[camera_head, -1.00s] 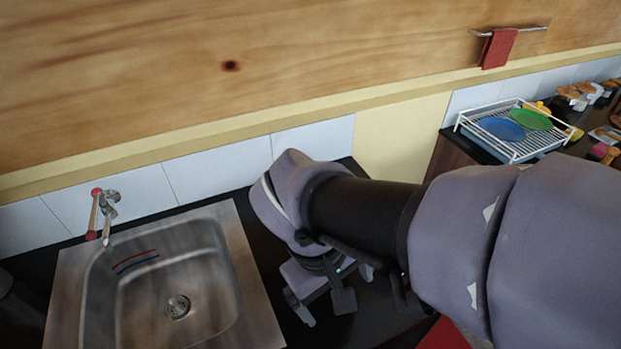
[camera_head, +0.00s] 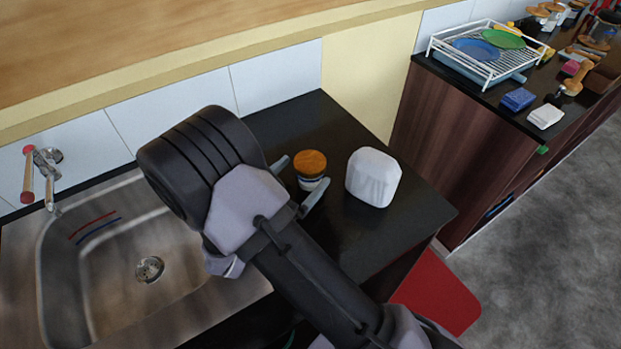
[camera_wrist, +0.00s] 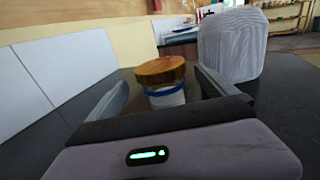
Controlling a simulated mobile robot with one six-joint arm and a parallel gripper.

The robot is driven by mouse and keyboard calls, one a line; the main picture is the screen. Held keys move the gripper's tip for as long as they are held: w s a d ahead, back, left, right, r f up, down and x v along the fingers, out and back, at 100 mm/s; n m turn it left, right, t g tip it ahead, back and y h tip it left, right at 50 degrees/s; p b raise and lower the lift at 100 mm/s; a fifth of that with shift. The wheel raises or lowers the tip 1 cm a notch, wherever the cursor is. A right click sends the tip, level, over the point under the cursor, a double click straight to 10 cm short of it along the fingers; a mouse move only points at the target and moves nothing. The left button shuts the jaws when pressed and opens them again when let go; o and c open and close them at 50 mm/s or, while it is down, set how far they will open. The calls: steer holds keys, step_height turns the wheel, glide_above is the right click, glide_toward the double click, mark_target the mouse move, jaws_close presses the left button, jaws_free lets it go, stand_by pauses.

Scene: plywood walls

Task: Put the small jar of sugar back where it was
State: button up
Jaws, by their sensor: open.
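A small jar (camera_head: 312,172) with a round wooden lid stands upright on the black counter, right of the sink. In the wrist view the jar (camera_wrist: 165,84) shows a pale body with a blue band under the lid. My gripper (camera_head: 298,178) is open, with one finger on each side of the jar. In the wrist view the fingers of my gripper (camera_wrist: 165,92) reach along both sides of it. Whether either finger touches the jar cannot be told. The lower part of the jar is partly hidden.
A white rounded container (camera_head: 373,177) stands close to the right of the jar, also in the wrist view (camera_wrist: 232,45). The sink (camera_head: 150,262) is at left. A dish rack (camera_head: 488,52) stands on the far counter. Free counter (camera_head: 425,212) lies at right.

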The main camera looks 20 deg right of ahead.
mark_target(317, 160)
steer(key=b+x, duration=0.2)
steer(key=x, duration=0.4)
steer(key=shift+d, duration=0.3)
